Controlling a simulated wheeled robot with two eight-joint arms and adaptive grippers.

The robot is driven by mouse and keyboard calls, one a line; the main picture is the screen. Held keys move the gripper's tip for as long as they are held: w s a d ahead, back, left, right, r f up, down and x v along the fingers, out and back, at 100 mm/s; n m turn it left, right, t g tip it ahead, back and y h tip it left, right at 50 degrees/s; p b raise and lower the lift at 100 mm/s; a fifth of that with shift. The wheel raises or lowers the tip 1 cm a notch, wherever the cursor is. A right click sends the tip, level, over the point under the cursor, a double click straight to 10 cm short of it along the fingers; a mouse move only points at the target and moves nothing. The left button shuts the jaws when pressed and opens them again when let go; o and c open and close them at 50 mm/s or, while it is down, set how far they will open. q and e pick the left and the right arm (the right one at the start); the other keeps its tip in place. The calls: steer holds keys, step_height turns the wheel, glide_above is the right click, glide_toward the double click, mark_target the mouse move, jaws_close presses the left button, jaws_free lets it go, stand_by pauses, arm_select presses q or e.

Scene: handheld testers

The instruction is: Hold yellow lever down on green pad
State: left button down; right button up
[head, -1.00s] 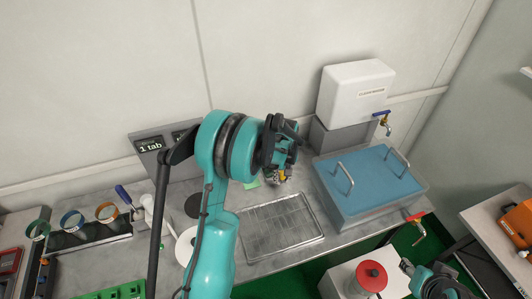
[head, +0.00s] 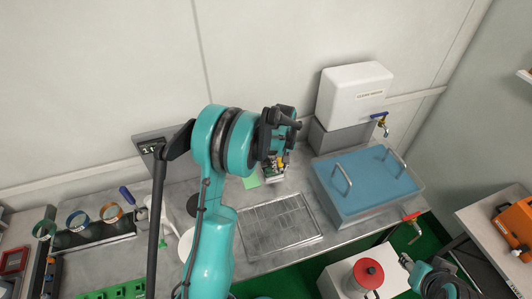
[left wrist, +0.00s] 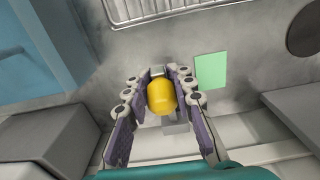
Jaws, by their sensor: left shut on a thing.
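The yellow lever (left wrist: 161,95) sits between the two fingers of my left gripper (left wrist: 158,78) in the left wrist view. The gripper is shut on it. A grey metal part shows beyond and below the lever. In the head view the yellow piece (head: 281,163) shows small under the gripper (head: 277,152), partly hidden by it. The green pad (left wrist: 210,71) lies flat on the bench to the right of the fingers in the wrist view, apart from the lever. In the head view the pad (head: 251,182) is left of the gripper. My right gripper (head: 408,268) is at the lower right.
A wire rack (head: 279,226) lies on the bench in front. A blue-lidded basin (head: 368,181) and a white water tank (head: 352,91) stand to the right. A dark sign (head: 152,146) leans at the wall. A red-topped can (head: 368,272) stands lower right.

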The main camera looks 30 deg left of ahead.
arm_select(q)
steer(key=shift+w+a+r, duration=0.1)
steer(key=shift+r, duration=0.2)
steer(key=shift+w+a+r+p, duration=0.4)
steer(key=shift+a+r, duration=0.05)
steer(key=shift+r, duration=0.15)
steer(key=shift+w+a+r+p, duration=0.35)
steer(key=shift+a+r+p, duration=0.05)
steer(key=shift+r, duration=0.25)
steer(key=shift+w+a+r+p, duration=0.4)
steer(key=shift+a+r, duration=0.05)
steer(key=shift+r, duration=0.15)
steer(key=shift+w+a, duration=0.1)
steer(key=shift+a, duration=0.05)
steer(key=shift+r, duration=0.15)
